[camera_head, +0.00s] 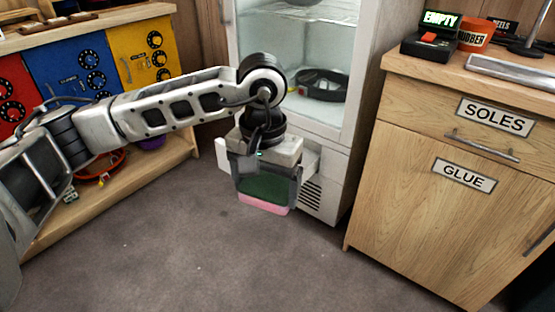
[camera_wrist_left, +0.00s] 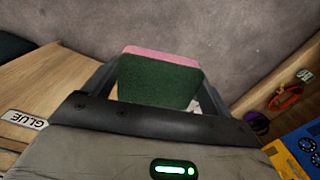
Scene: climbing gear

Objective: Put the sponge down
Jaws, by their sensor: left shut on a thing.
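The sponge (camera_head: 264,207) has a dark green face and a pink layer; in the head view its pink edge points down. My left gripper (camera_head: 266,190) is shut on the sponge, in front of the lower part of the white cabinet and above the grey floor. In the left wrist view the sponge (camera_wrist_left: 158,80) sits between the two fingers of my left gripper (camera_wrist_left: 155,85), with open floor beyond it. The fingers hide the sponge's sides. My right gripper is not in view.
A wooden cabinet (camera_head: 420,190) labelled SOLES and GLUE stands at the right. The white glass-fronted cabinet (camera_head: 361,70) holds a black coiled item (camera_head: 320,84). A low wooden shelf (camera_head: 110,199) is at the left. The grey floor (camera_head: 250,265) in front is clear.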

